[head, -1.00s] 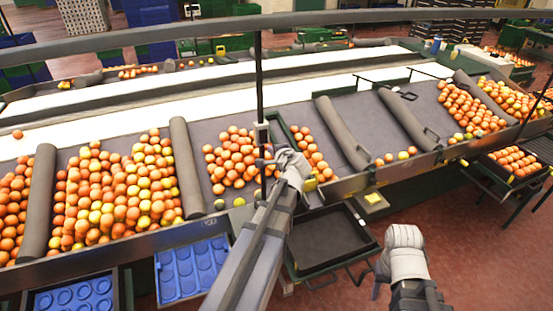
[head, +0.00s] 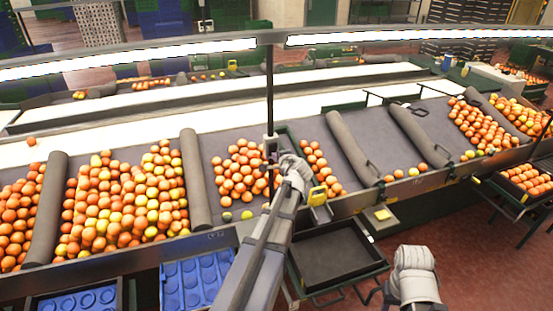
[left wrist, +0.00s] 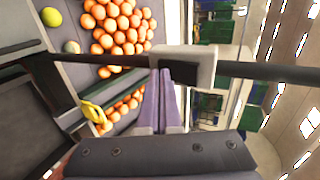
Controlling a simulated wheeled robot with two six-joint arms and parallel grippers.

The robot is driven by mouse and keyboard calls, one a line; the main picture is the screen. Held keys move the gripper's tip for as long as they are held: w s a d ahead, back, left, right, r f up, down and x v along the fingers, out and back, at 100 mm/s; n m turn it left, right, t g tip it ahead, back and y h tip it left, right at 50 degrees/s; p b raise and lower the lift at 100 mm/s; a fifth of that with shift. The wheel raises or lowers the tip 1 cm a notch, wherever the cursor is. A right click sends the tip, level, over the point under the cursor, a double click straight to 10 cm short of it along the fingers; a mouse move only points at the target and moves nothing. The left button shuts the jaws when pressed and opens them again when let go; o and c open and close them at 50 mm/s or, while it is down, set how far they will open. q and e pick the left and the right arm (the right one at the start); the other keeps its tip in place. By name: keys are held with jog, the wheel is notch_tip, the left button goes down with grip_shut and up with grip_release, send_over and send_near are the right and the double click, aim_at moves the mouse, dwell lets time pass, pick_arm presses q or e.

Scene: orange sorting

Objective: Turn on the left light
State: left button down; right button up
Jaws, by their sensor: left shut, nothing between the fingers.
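The left light (head: 130,58) is a long overhead tube, glowing white across the upper left of the head view. The right light (head: 420,36) also glows. A pale switch box (left wrist: 205,66) is fixed on a dark pole, which stands upright in the head view (head: 270,90). My left gripper (left wrist: 165,78) is shut and empty, its fingertips at the dark face of the box; I cannot tell whether they touch. In the head view it is beside the pole (head: 281,160). My right gripper (head: 410,270) hangs apart at the lower right, its jaw state unclear.
Oranges (head: 120,205) lie in sloping bays split by grey padded dividers (head: 195,180). A yellow device (head: 318,196) sits on the front rail. A black tray (head: 335,255) and a blue moulded tray (head: 196,283) are below.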

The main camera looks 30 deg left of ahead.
pick_arm(q)
jog(key=shift+r, duration=0.15)
jog(key=shift+r+p, duration=0.75)
jog(key=shift+p, duration=0.1)
jog(key=f+p+v, duration=0.1)
jog(key=p+v, duration=0.3)
jog(key=v, duration=0.9)
jog(key=shift+s+d, duration=0.4)
jog(key=shift+s, duration=0.05)
jog(key=shift+r, duration=0.1)
